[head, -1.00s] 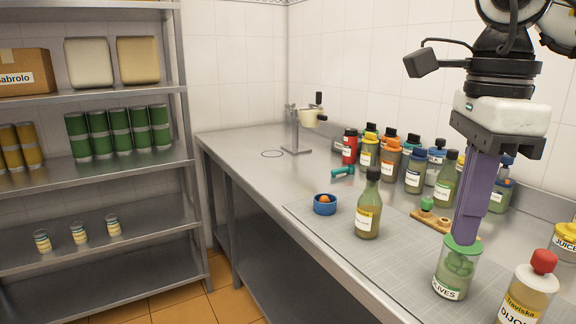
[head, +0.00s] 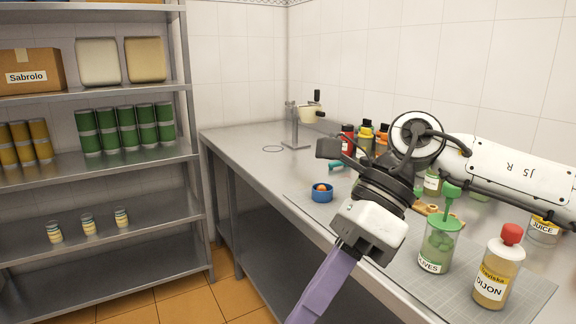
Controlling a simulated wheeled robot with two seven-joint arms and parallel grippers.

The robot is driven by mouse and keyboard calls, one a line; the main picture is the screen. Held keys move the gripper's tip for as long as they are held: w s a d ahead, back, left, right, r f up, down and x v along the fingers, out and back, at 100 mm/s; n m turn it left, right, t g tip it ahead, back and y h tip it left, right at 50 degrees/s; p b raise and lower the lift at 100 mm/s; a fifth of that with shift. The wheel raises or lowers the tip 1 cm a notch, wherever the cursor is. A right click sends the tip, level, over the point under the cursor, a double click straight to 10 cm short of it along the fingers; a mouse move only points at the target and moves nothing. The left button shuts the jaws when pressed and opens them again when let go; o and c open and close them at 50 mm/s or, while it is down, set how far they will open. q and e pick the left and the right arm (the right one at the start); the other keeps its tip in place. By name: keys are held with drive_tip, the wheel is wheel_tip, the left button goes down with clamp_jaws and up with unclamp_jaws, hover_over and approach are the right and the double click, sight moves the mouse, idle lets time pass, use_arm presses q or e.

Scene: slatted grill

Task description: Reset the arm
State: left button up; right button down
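My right arm comes in from the right, and my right gripper (head: 312,298) with its purple fingers points down and left, past the front edge of the counter. The fingers overlap in this view and run off the bottom of the picture, so whether they are open or shut does not show. No object is seen at the visible part of them. My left gripper is not in view. An olives jar (head: 437,248) stands upright on the counter, apart from my gripper, with a green piece (head: 450,196) sticking up from its top.
A red-capped Dijon bottle (head: 497,275) stands right of the olives jar. A blue bowl (head: 322,193) sits left of my wrist. Several bottles at the back are partly hidden by my arm. A steel shelf (head: 120,163) stands left, with open floor (head: 200,301) between.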

drive_tip(key=s+a+r+m+y, duration=0.1)
drive_tip(key=a+r+m+y, duration=0.2)
drive_tip(key=a+m+y, duration=0.95)
drive_tip(key=w+d+f+m+t+h, duration=0.4)
drive_tip(key=w+d+f+m+t, duration=0.15)
drive_tip(key=f+m+t, duration=0.6)
drive_tip(key=w+d+f+m+t+h, duration=0.5)
drive_tip(key=f+m+t, duration=0.35)
drive_tip(key=m, duration=0.65)
drive_tip(key=s+d+f+m+g+h, duration=0.2)
drive_tip(key=s+d+f+m+h, duration=0.25)
drive_tip(key=f, duration=0.55)
drive_tip(key=s+d+f+m+g+h, duration=0.1)
drive_tip(key=s+d+f+m+h, duration=0.1)
drive_tip(key=s+d+f+m, duration=0.45)
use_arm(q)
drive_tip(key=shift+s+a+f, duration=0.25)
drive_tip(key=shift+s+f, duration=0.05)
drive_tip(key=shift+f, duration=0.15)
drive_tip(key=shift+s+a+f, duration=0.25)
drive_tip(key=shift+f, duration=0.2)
use_arm(e)
drive_tip(key=s+d+f+g+h, duration=0.1)
drive_tip(key=s+d+f+g, duration=0.3)
drive_tip(key=s+f, duration=0.5)
wheel_tip(320, 180, down, 3)
drive_tip(key=shift+d+r+h, duration=0.1)
drive_tip(key=shift+d+h, duration=0.2)
drive_tip(key=shift+d, duration=0.5)
